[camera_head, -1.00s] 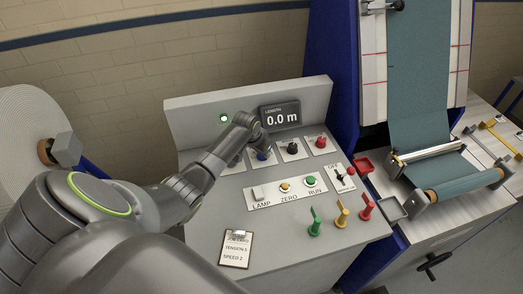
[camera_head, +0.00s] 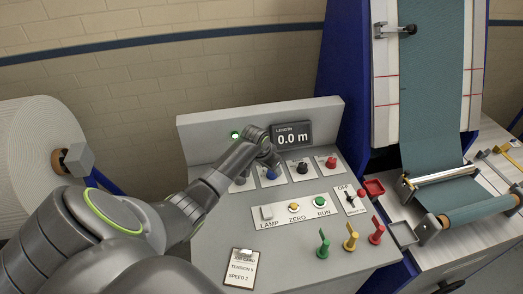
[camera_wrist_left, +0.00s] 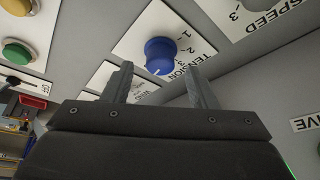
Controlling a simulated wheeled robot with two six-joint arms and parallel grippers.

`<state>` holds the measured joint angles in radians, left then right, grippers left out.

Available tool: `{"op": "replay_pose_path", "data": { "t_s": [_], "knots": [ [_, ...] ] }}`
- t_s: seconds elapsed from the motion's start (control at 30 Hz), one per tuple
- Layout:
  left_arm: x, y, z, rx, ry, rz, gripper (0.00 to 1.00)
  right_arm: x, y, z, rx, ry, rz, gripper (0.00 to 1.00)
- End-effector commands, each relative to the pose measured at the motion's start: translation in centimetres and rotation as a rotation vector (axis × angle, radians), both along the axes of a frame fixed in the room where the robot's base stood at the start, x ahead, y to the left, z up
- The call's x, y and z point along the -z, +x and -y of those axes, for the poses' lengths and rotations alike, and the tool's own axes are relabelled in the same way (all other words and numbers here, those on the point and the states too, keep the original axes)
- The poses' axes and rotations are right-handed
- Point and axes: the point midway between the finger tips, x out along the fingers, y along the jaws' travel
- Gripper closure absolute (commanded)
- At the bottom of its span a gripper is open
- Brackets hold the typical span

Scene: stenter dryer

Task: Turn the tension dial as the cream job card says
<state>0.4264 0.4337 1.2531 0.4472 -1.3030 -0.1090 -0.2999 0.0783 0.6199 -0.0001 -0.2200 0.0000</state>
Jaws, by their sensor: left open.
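The tension dial is a blue knob (camera_head: 270,173) on a white plate on the sloping console; it also shows in the left wrist view (camera_wrist_left: 160,56), with TENSION and numbers printed beside it. A white mark shows on the knob, but I cannot tell which number it points at. The cream job card (camera_head: 241,268) lies on a clipboard at the console's front left. It reads TENSION, with a digit too small to be sure of, and SPEED 2. My left gripper (camera_wrist_left: 159,72) is open, its fingers apart in front of the blue knob, not gripping it. My right gripper is out of view.
Black (camera_head: 302,167) and red (camera_head: 331,163) knobs stand right of the dial. LAMP, ZERO and RUN buttons (camera_head: 294,207) sit below. Green, yellow and red levers (camera_head: 351,238) rise at the front right. The LENGTH display (camera_head: 292,138) reads 0.0 m.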

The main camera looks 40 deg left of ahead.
Motion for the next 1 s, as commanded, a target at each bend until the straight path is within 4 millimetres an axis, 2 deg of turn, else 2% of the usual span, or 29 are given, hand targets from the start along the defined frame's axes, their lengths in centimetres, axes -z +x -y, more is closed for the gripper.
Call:
{"op": "replay_pose_path", "data": {
  "t_s": [0.73, 1.0],
  "knots": [
    [-12.0, -4.9, -0.3, 0.002, 0.004, 0.003, 0.48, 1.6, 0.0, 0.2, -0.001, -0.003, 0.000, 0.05],
    [-13.8, -5.7, -0.3, 0.001, 0.002, 0.000, 0.48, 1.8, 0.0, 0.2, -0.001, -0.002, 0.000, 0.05]
  ]
}}
